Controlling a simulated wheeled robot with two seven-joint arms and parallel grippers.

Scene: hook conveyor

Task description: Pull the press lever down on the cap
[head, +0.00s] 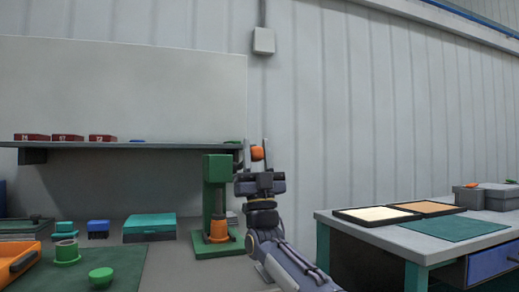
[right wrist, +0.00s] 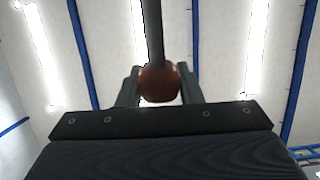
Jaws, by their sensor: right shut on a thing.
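The green press (head: 216,182) stands at the right end of the left bench. An orange tapered piece (head: 218,231) stands upright on its base under the press head; I cannot tell which part of it is the cap. The lever's orange knob (head: 257,153) is raised beside the top of the press. My right gripper (head: 259,158) points up and is shut on this knob. In the right wrist view the knob (right wrist: 159,82) sits between the two fingers, with the dark lever rod (right wrist: 154,32) running up from it. My left gripper is not in view.
A green mat (head: 125,262) holds a green ring (head: 67,251) and a green round piece (head: 101,276), beside an orange tray (head: 18,262). A teal box (head: 150,228) stands behind. A shelf (head: 120,145) hangs above. Another table (head: 340,222) with trays stands at right.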

